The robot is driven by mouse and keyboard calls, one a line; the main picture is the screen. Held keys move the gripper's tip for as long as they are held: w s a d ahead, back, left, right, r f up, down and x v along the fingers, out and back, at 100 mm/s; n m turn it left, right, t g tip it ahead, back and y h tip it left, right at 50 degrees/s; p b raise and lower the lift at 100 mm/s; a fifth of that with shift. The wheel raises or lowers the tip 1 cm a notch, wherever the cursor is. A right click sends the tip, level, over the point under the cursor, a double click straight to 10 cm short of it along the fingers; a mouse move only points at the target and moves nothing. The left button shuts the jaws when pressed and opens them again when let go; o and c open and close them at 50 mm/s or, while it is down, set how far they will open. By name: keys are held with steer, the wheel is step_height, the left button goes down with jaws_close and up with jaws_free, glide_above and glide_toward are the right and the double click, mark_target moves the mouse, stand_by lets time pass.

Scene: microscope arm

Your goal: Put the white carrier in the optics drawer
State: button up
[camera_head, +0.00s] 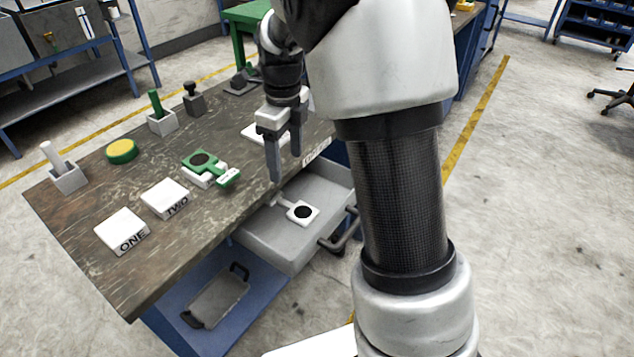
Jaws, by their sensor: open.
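The white carrier (313,217), a flat white piece with a black disc and a short handle, lies inside the open grey optics drawer (262,247). It rests on the drawer floor, apart from the front wall. My gripper (285,165) points down with its two fingers apart and nothing between them. In the picture it is above and a little left of the carrier, near the table edge. My own arm covers the right part of the table and some of the space beside the drawer.
On the table (150,265) are white blocks marked ONE (121,231) and TWO (165,198), a green carrier (228,177) on a white base, a yellow-green disc (122,151) and several small holders. The drawer handle (340,240) juts out at the front. Open floor lies to the right.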

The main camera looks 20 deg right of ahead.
steer(key=s+r+n+t, duration=0.2)
steer(key=s+r+n, duration=0.8)
steer(key=n, duration=0.1)
steer(key=s+r+n+t, duration=0.2)
steer(key=s+n+t, duration=0.1)
steer(key=s+n, duration=1.1)
steer(key=shift+d+r+n, duration=0.15)
steer(key=shift+d+n, duration=0.05)
steer(key=shift+n, duration=0.7)
